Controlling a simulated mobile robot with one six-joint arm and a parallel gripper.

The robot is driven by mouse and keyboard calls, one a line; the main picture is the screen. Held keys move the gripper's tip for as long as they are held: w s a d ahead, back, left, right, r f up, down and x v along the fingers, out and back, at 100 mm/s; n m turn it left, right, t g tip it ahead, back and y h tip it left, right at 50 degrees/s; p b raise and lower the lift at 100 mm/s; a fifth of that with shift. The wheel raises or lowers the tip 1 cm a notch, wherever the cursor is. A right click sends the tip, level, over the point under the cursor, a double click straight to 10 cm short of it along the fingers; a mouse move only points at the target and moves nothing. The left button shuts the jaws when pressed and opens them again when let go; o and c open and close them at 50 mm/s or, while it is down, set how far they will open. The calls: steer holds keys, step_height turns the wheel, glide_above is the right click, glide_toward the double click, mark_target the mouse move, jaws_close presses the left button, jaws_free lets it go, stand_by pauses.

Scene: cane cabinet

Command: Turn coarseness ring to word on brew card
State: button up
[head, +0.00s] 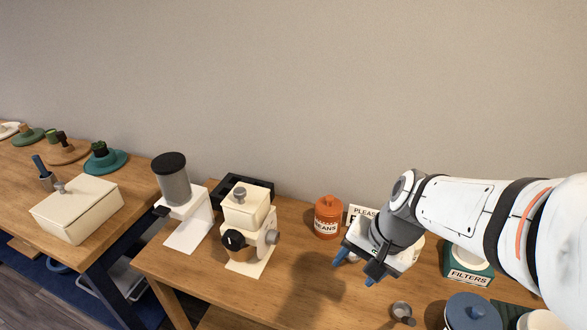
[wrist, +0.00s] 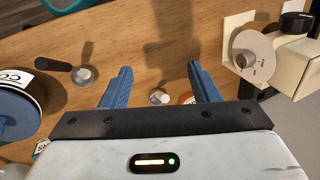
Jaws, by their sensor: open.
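A cream grinder (head: 246,222) stands on the wooden counter left of my gripper, with a black knob (head: 233,240) in front and a pale round dial (head: 270,237) on its right side. In the wrist view the dial (wrist: 253,55) is at the upper right, a disc with small markings too small to read, below the black knob (wrist: 297,22). My gripper (head: 354,270) is open, blue fingers pointing down, well right of the grinder. The wrist view shows nothing clasped between its fingers (wrist: 160,78).
An orange BEANS jar (head: 327,217) stands between grinder and gripper. A white grinder with grey hopper (head: 174,183) stands left. A green FILTERS box (head: 470,264), scoop (head: 403,311) and navy jar (head: 471,313) are right. Counter in front of the BEANS jar is clear.

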steer(key=w+a+m+y+p, duration=0.4)
steer(key=w+a+m, duration=0.2)
steer(key=a+m, duration=0.15)
steer(key=m+t+y+p, duration=0.1)
steer(key=m+p, duration=0.3)
steer(key=m, duration=0.5)
glide_toward(277, 236)
steer(key=a+f, duration=0.1)
steer(key=f, duration=0.1)
steer(key=x, duration=0.7)
steer(key=shift+w+a+f, duration=0.1)
steer(key=shift+w+a, duration=0.2)
steer(key=shift+a, duration=0.05)
steer(key=shift+b, duration=0.35)
steer(key=c, duration=1)
